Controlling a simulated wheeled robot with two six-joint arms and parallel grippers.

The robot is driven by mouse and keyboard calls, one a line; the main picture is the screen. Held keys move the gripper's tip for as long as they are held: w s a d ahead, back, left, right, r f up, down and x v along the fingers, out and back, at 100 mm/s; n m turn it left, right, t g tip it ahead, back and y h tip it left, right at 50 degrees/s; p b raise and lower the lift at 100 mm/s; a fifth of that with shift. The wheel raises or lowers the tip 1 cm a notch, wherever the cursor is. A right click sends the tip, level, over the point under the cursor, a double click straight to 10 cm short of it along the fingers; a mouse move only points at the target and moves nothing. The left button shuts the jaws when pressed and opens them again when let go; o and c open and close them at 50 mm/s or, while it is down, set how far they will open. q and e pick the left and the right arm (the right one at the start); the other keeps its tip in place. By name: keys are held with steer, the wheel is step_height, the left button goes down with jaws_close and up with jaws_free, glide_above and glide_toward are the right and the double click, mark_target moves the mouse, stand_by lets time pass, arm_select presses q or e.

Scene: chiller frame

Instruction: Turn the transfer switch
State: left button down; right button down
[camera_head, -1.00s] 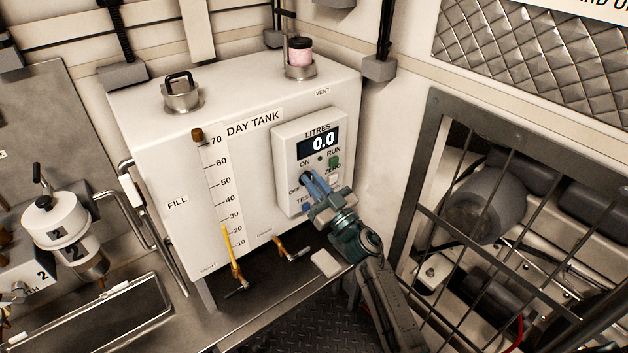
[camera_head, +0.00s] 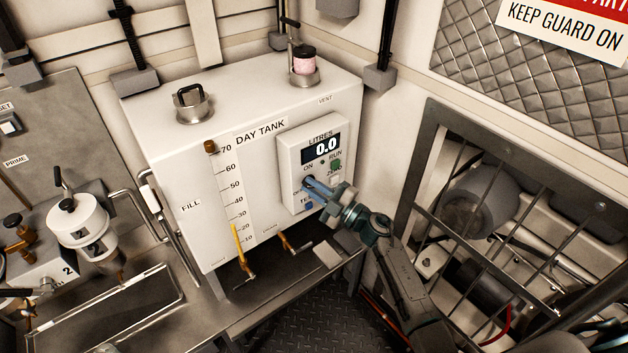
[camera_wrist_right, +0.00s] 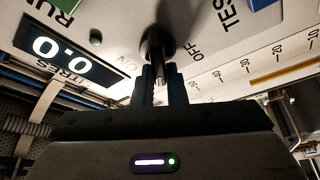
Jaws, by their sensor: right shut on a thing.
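The transfer switch is a black knob (camera_wrist_right: 157,43) on the front of the white LITRES panel (camera_head: 289,153), between the ON and OFF labels. My right gripper (camera_head: 312,188) reaches it from the lower right, its blue fingers against the panel face. In the right wrist view the fingers (camera_wrist_right: 158,88) are shut on the knob's lever, one on each side. In the head view the fingers hide most of the knob. The display (camera_head: 322,149) reads 0.0. My left gripper is not in view.
The panel is on the white day tank (camera_head: 200,245), with a level scale and brass taps (camera_head: 297,243) low on its front. A barred guard frame (camera_head: 420,180) stands to the right. A filter with a white cap (camera_head: 75,220) is at the left.

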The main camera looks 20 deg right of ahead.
steer(key=shift+f+n+g+h+p, duration=0.2)
steer(key=shift+n+g+p, duration=0.6)
steer(key=shift+n, duration=0.9)
steer(key=shift+f+n+g+h+p, duration=0.15)
steer(key=shift+n+g+p, duration=0.25)
steer(key=shift+n+p, duration=1.05)
steer(key=shift+n, duration=0.35)
steer(key=c, duration=1.6)
jaws_free()
steer(key=shift+o, duration=0.7)
steer(key=shift+w+d, duration=0.1)
steer(key=shift+d, duration=0.05)
